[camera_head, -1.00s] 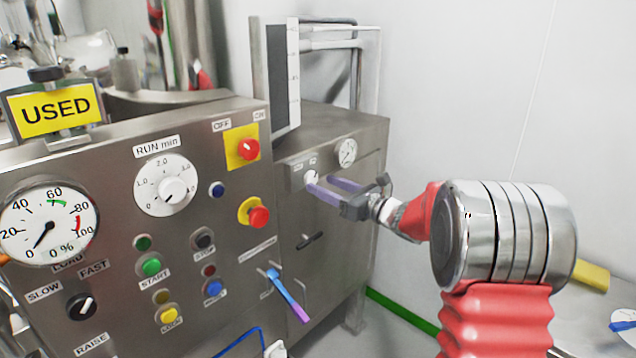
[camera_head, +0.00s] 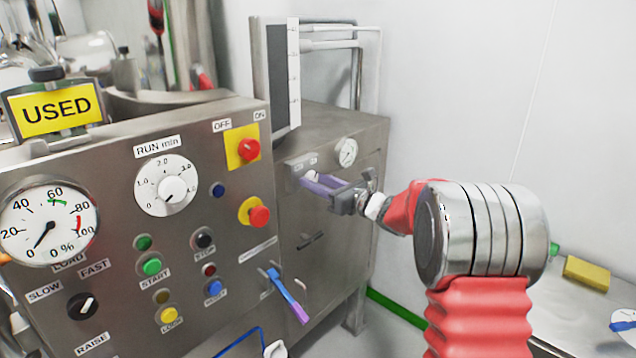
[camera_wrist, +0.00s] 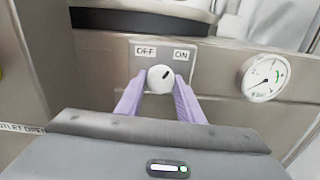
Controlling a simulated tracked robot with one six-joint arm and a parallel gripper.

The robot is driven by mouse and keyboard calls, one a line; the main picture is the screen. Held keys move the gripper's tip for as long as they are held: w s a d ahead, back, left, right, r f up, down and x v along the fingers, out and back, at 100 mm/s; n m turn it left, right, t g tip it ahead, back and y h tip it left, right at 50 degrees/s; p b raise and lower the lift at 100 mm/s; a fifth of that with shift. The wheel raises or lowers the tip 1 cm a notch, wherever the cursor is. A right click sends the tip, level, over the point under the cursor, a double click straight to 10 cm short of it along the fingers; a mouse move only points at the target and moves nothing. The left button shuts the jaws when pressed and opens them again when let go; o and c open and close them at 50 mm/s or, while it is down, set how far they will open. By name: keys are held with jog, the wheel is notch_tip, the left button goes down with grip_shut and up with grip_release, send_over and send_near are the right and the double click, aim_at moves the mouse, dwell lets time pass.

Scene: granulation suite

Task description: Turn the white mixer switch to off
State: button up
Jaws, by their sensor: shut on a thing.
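The white mixer switch (camera_wrist: 160,78) is a round knob on a steel panel, under an OFF label (camera_wrist: 145,51) at left and an ON label (camera_wrist: 182,55) at right. Its dark mark points up and to the right, toward ON. My gripper (camera_wrist: 157,92) has its two purple fingers on either side of the knob and is shut on it. In the head view my gripper (camera_head: 314,182) reaches the panel from the right. There the switch (camera_head: 312,175) is mostly hidden by the fingers.
A pressure gauge (camera_wrist: 264,77) sits right of the switch. The large control panel (camera_head: 120,215) stands at left, with a red knob on a yellow plate (camera_head: 243,148), also labelled OFF and ON. A blue-purple lever (camera_head: 287,295) sticks out below. The wall at right is clear.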

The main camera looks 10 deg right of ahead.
jog(key=c, duration=0.3)
jog(key=shift+d, duration=0.3)
jog(key=shift+c, duration=0.5)
jog(key=shift+a, duration=0.15)
jog(key=shift+n, duration=0.3)
jog(key=n, duration=1.1)
jog(key=shift+n, duration=0.3)
